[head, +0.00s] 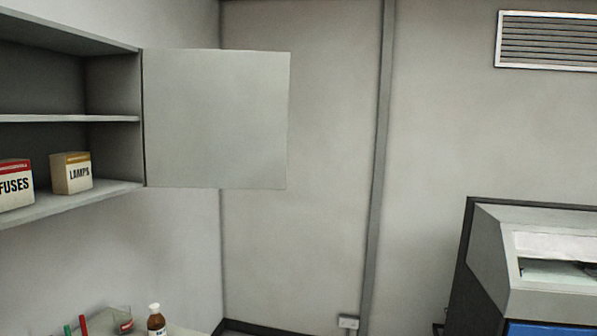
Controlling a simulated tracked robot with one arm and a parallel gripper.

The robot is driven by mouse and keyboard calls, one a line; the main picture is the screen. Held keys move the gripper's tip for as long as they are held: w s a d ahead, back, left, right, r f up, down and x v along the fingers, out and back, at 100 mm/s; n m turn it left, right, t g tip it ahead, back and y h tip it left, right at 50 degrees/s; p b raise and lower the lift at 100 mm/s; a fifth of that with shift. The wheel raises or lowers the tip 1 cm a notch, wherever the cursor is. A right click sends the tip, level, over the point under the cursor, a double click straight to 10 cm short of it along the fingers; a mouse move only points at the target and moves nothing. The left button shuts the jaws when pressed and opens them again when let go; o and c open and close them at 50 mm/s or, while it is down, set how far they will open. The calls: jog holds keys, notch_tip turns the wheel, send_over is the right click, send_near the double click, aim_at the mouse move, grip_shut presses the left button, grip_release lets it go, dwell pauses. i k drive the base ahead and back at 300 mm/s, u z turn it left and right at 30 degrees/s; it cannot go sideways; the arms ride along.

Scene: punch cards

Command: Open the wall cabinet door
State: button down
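The wall cabinet (115,70) is at the upper left, fixed to the left wall. Its door (215,120) is a flat grey panel that stands swung open at the cabinet's right edge. The inside of the cabinet shows, with a shelf (70,118) across it. No handle can be seen on the face of the door that shows. My gripper is not in the picture.
A FUSES box (15,186) and a LAMPS box (72,173) stand inside the cabinet. Below, a brown bottle (156,320) stands on a surface. A grey machine (490,250) is at the lower right. A vent (548,40) is high on the wall.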

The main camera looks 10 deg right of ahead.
aim_at(214, 118)
jog(key=z, duration=0.45)
jog(key=i, duration=1.05)
jog(key=z, duration=0.55)
jog(key=i, duration=1.5)
jog(key=u, duration=0.45)
